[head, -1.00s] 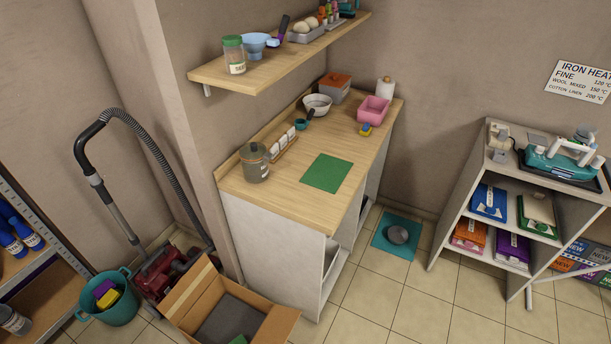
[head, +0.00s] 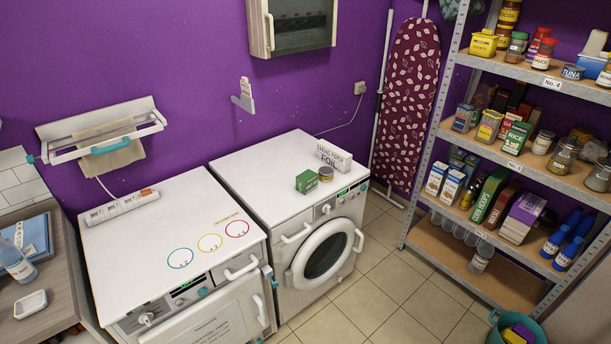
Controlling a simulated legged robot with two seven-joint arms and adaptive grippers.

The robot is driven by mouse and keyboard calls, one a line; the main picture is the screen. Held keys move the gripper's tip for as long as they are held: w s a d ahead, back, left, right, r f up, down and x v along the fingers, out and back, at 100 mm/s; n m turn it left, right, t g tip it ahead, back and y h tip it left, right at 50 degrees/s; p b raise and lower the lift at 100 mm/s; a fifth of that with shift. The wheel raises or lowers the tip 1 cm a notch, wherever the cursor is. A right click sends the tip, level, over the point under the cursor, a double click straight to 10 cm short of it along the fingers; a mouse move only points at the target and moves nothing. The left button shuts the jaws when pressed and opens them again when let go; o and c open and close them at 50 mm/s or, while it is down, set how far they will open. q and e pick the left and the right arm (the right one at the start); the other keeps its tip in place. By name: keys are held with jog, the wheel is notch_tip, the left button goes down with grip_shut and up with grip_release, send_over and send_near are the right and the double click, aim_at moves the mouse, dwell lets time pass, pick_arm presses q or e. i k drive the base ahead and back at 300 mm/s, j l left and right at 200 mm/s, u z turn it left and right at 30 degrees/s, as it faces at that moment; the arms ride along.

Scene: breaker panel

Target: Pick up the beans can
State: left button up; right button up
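No can is clearly labelled as beans at this distance. A small short can (head: 325,173) stands on the right white machine, beside a green box (head: 306,181); its label is too small to read. Several jars and cans stand on the metal shelf rack (head: 437,125) at the right, including a low tuna can (head: 572,72) on the top shelf in view. A cocoa tin (head: 508,13) stands higher up, near the top edge. Neither of my grippers is in view.
A white washing machine (head: 322,255) and another white machine (head: 175,250) with coloured circles on top stand against the purple wall. A foil box (head: 333,156) lies on the washer. A teal bucket (head: 497,318) is at the lower right. Tiled floor (head: 385,290) in front is clear.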

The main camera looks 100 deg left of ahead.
aim_at(326, 173)
jog(key=u, duration=3.25)
